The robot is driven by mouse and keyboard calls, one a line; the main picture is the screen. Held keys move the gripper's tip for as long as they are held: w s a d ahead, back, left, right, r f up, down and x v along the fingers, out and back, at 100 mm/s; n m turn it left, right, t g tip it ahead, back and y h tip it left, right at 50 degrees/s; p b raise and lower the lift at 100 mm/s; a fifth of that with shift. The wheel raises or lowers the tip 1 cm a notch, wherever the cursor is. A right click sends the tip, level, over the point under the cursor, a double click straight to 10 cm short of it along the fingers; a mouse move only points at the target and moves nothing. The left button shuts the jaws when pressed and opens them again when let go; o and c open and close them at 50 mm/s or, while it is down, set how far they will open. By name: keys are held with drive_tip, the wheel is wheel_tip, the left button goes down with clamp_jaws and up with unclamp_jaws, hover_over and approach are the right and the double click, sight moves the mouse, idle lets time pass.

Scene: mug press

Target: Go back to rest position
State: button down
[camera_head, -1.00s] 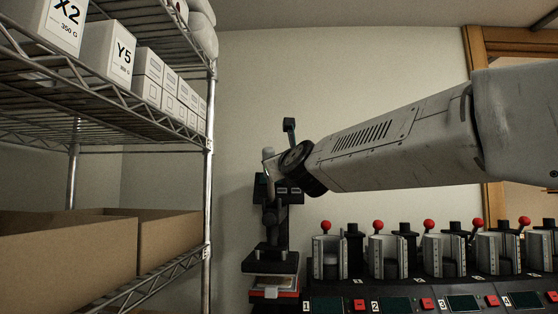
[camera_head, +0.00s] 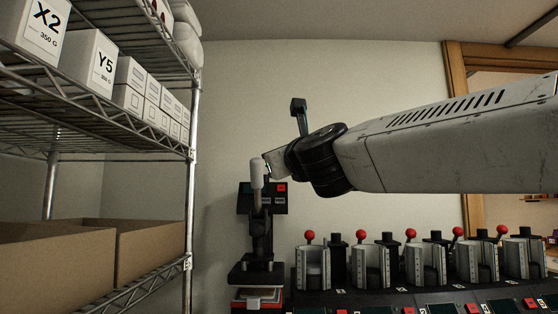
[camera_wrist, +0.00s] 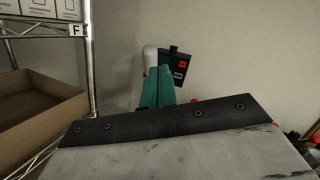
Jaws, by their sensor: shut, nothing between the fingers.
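My gripper (camera_wrist: 155,88) shows in the wrist view as teal fingers, closed together with nothing between them. In the head view my arm reaches in from the right, and its end is just right of the upper part of a dark press (camera_head: 262,230); the fingers are mostly hidden there. The press has a pale upright lever grip (camera_head: 257,173), which also shows just beyond the fingers in the wrist view (camera_wrist: 150,54). I cannot tell whether the fingers touch the grip. The press's control box (camera_wrist: 178,66) with a red button is behind it.
A wire shelf (camera_head: 190,180) on the left holds white boxes (camera_head: 95,62) above and open cardboard boxes (camera_head: 55,258) below. Several smaller presses with red knobs (camera_head: 309,235) stand in a row at the lower right. The wall behind is bare, with free air above the arm.

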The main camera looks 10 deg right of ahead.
idle(0.5)
drive_tip(key=s+a+f+n+g+y, duration=0.1)
drive_tip(key=a+f+n+g+y, duration=0.45)
drive_tip(key=f+n, duration=0.5)
drive_tip(key=s+f+n+g+h, duration=0.1)
drive_tip(key=s+f+n+g, duration=0.25)
drive_tip(key=f+n, duration=0.3)
drive_tip(key=s+f+n+g, duration=0.2)
drive_tip(key=s+f+n, duration=0.25)
drive_tip(key=f, duration=0.25)
drive_tip(key=s+d+f+n+g+h, duration=0.3)
drive_tip(key=s+d+f, duration=0.5)
drive_tip(key=s, duration=0.3)
drive_tip(key=s+d+f+n+g+h, duration=0.3)
drive_tip(key=s+d+f+n+g, duration=0.2)
drive_tip(key=s+d+f, duration=0.4)
wheel_tip(320, 180, down, 3)
drive_tip(key=shift+s+r+n, duration=0.2)
drive_tip(key=shift+s+n, duration=0.15)
drive_tip(key=shift+s, duration=0.55)
drive_tip(key=shift+d, duration=0.1)
